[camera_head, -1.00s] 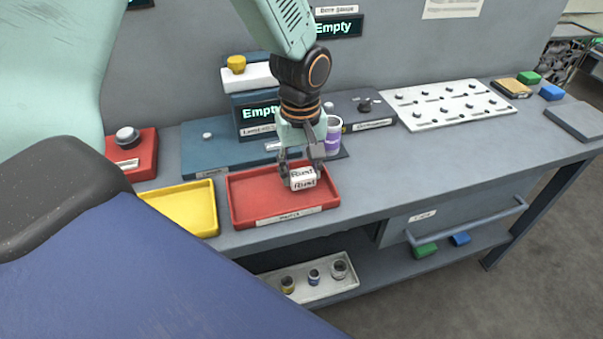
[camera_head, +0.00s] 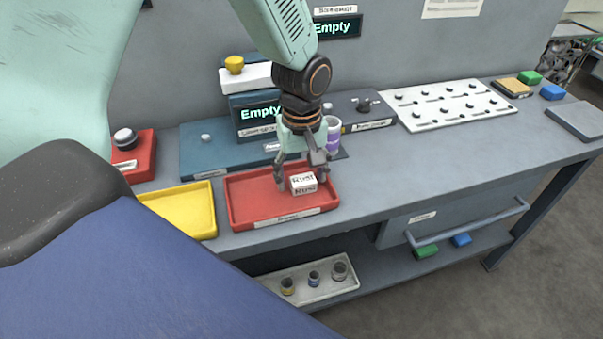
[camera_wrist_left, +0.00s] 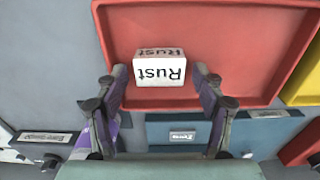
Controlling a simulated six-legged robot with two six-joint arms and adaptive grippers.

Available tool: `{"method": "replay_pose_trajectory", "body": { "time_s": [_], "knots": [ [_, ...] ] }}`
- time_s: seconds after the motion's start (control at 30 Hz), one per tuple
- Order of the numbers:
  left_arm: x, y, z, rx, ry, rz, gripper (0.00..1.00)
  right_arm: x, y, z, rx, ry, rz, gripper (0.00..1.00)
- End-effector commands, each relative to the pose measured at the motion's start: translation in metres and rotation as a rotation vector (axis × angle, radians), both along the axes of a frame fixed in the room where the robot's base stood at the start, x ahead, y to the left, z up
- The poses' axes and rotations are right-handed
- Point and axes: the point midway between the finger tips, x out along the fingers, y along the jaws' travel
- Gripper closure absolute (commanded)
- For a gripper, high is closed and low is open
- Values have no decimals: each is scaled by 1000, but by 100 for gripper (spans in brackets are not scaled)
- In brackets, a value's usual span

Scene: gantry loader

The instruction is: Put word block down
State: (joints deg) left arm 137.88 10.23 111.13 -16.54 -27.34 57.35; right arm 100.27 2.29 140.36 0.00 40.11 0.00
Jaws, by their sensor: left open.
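The word block (camera_head: 303,184) is a small white block marked "Rust". It rests in the red tray (camera_head: 250,208), toward the tray's right side. My left gripper (camera_head: 300,176) is open just above and behind the block. In the left wrist view the word block (camera_wrist_left: 160,68) lies at the fingertips, and the open fingers of my left gripper (camera_wrist_left: 162,82) stand on either side of it. A gap shows on the right side there; contact on the other side is hard to tell. My right gripper is not in view.
A yellow tray (camera_head: 182,208) stands left of the red tray. Behind are a blue device (camera_head: 210,155) and a purple-and-white cup (camera_head: 333,138). A white perforated panel (camera_head: 450,105) lies to the right. The bench front at right is clear.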

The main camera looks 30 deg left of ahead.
Motion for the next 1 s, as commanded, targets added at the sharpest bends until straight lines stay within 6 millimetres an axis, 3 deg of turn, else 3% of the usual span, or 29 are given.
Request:
{"method": "replay_pose_trajectory", "body": {
  "time_s": [0.17, 0.6, 0.8, 1.0],
  "knots": [
    [1, 0, 19, 0, -4, 0, 31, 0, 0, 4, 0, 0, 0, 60],
    [1, 0, 104, 0, -4, 0, 31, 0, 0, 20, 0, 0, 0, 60],
    [1, 0, 120, 0, -1, 0, 31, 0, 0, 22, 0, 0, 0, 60],
    [1, 0, 122, 0, 0, 0, 31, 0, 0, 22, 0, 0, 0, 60]
  ]
}}
